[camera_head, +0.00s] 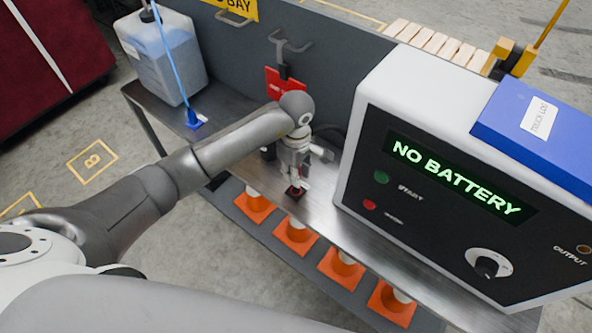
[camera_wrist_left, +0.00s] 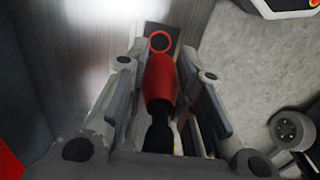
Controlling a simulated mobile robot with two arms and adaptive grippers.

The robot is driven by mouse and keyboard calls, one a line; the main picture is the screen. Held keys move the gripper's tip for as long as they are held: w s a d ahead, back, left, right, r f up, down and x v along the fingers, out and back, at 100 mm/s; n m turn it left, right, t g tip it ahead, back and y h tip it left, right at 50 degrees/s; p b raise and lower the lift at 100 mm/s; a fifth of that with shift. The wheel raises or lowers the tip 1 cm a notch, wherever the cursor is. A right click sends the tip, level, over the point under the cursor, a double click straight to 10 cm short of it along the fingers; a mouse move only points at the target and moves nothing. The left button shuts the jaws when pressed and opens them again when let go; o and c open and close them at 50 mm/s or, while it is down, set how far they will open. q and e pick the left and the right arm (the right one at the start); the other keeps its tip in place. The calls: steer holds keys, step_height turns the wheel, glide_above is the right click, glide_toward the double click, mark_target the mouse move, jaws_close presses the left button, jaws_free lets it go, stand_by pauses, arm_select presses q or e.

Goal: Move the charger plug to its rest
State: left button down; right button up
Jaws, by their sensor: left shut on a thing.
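The charger plug (camera_wrist_left: 161,80) is red with a black tail and lies between the two fingers of my left gripper (camera_wrist_left: 166,68) in the left wrist view. My left gripper (camera_head: 295,178) is shut on it and points down over the metal bench in the head view. A small dark plate with a red ring (camera_wrist_left: 160,42), perhaps the rest, is just beyond the plug's tip in the wrist view. A small dark block (camera_head: 296,192) shows under the fingers in the head view. I cannot tell whether the plug touches it. My right gripper is not in view.
The white charger (camera_head: 430,95) reading "NO BATTERY" stands right of my gripper, with a blue box (camera_head: 510,105) on top. A clear jug (camera_head: 165,60) stands at the left end of the bench (camera_head: 345,225). Orange cones (camera_head: 297,235) stand on the lower shelf.

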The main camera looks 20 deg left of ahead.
mark_target(296, 191)
arm_select(q)
steer(key=shift+f+b, duration=1.8)
steer(key=shift+f, duration=0.95)
steer(key=shift+b, duration=0.35)
steer(key=shift+f+b, duration=0.75)
steer(key=c, duration=1.1)
jaws_free()
steer(key=shift+c, duration=0.2)
steer(key=shift+r, duration=0.15)
step_height(296, 191, up, 8)
steer(key=shift+f, duration=0.1)
